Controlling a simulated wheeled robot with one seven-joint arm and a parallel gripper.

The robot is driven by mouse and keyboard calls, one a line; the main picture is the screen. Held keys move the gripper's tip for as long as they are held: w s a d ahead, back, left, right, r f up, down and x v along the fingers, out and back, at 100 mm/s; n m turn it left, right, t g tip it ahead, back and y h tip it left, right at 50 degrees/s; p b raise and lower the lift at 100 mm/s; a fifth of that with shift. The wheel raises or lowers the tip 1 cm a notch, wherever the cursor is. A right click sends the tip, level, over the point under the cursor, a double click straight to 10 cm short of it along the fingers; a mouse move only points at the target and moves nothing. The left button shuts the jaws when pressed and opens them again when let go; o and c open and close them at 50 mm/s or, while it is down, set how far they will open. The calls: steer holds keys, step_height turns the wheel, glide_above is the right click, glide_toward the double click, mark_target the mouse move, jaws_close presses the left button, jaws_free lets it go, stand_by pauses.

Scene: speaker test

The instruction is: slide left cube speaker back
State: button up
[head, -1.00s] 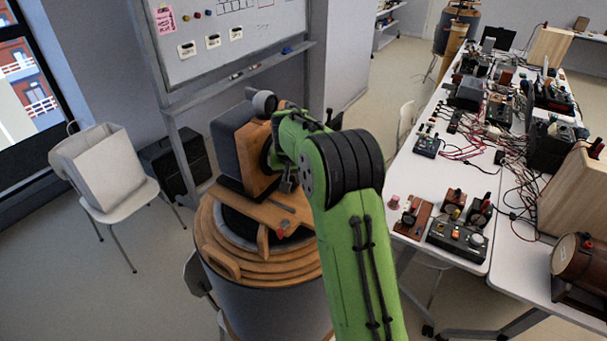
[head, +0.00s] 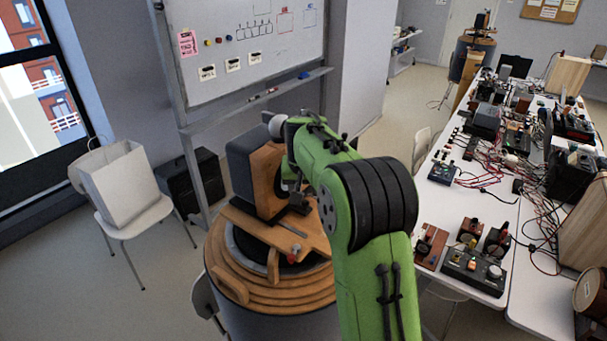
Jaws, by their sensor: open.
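The left cube speaker (head: 240,178) is a boxy speaker with a dark grey front and a wooden side. It sits upright on a wooden board (head: 305,237) on top of a round, drum-like stand with wooden rings (head: 235,290). My green arm comes in from the right. My gripper (head: 297,204) is a small dark shape low at the speaker's right, wooden side, just above the board. It is open, with its fingers partly hidden by the arm and hard to make out. I cannot tell whether it touches the speaker.
A whiteboard on a frame (head: 245,45) stands behind the stand. A chair with a white bag (head: 125,182) and a black case (head: 190,180) are at left. A long white table (head: 450,210) crowded with electronics and cables is at right. A similar drum stand (head: 472,60) stands far back.

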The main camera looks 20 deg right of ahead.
steer(key=v, duration=0.9)
steer(key=shift+r, duration=0.3)
steer(key=shift+s, duration=0.15)
steer(key=s+a+f+n+b, duration=0.1)
steer(key=s+a+b, duration=0.15)
steer(key=s, duration=0.65)
steer(key=s+a+f+n+b, duration=0.15)
steer(key=s+a, duration=0.25)
steer(key=s, duration=0.4)
steer(key=s+a+f+n+y+b, duration=0.1)
steer(key=s+f, duration=0.3)
steer(key=s, duration=0.2)
steer(key=s+a+f+n+t+b, duration=0.1)
steer(key=s+a+f, duration=0.1)
steer(key=s+f, duration=0.3)
steer(key=shift+s+y, duration=0.4)
steer(key=shift+s, duration=0.85)
steer(key=shift+w, duration=0.1)
steer(key=shift+r, duration=0.1)
